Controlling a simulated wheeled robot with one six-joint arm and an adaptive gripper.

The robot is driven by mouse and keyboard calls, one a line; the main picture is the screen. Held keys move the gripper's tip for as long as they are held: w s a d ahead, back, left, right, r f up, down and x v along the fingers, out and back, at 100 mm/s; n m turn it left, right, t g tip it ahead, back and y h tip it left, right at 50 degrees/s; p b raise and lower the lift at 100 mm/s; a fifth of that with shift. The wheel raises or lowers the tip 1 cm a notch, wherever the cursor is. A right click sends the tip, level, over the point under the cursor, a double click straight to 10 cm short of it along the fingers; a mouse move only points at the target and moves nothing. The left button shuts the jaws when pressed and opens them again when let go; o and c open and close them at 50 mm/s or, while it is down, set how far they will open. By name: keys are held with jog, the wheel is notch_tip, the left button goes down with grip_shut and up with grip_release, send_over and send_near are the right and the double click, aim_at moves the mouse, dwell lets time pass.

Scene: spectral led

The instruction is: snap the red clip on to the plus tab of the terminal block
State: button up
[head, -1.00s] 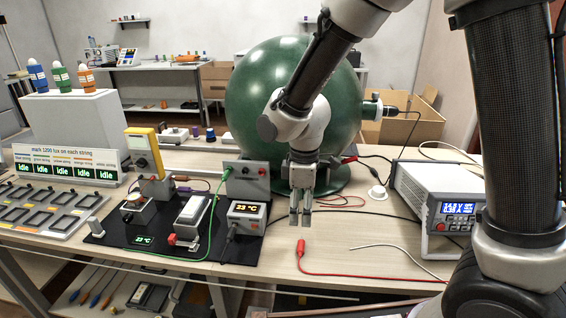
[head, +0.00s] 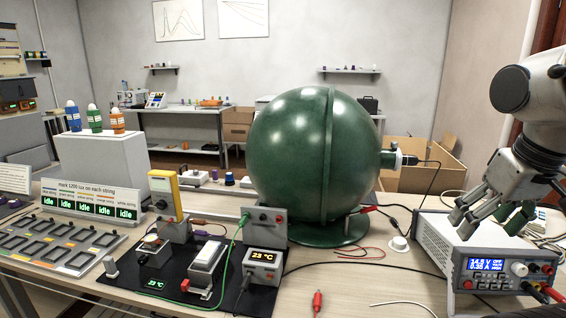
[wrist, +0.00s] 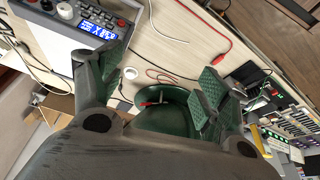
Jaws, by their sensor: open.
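The red clip (head: 317,302) lies on the wooden bench at the bottom of the head view. It also shows in the wrist view (wrist: 221,58), with its red lead. A grey block (head: 266,224) that looks like the terminal block stands in front of the green sphere. A green clip (head: 244,219) is on its left side; a red part shows on its right. The plus marking is too small to read. My gripper (head: 487,222) is open and empty above the power supply, far right of the clip and block. Its spread fingers (wrist: 155,72) show in the wrist view.
The big green sphere (head: 312,150) stands behind the block. The power supply (head: 470,262) is at the right. Meters and small boxes crowd the black mat (head: 178,272). Loose leads cross the bench, which is otherwise fairly clear between block and supply.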

jog(key=shift+s+d+r+m+t, duration=0.15)
jog(key=shift+s+d+r+m, duration=0.1)
jog(key=shift+d, duration=0.1)
jog(key=shift+s+d+r+m+t, duration=0.1)
jog(key=shift+d+r+m+t, duration=0.05)
jog(key=shift+d+r, duration=0.15)
jog(key=shift+c, duration=1.1)
jog(key=n+g, duration=0.5)
jog(key=n, duration=1)
send_over(320, 299)
jog(key=f, duration=2.4)
jog(key=shift+s+f, duration=0.15)
jog(key=shift+s, duration=0.05)
jog(key=shift+w+a+f+n+t, duration=0.1)
jog(key=shift+w+f+n+t, duration=0.05)
jog(key=shift+n+t, duration=0.15)
notch_tip(320, 299, down, 8)
jog(key=shift+r, duration=0.2)
jog(key=shift+c, duration=0.5)
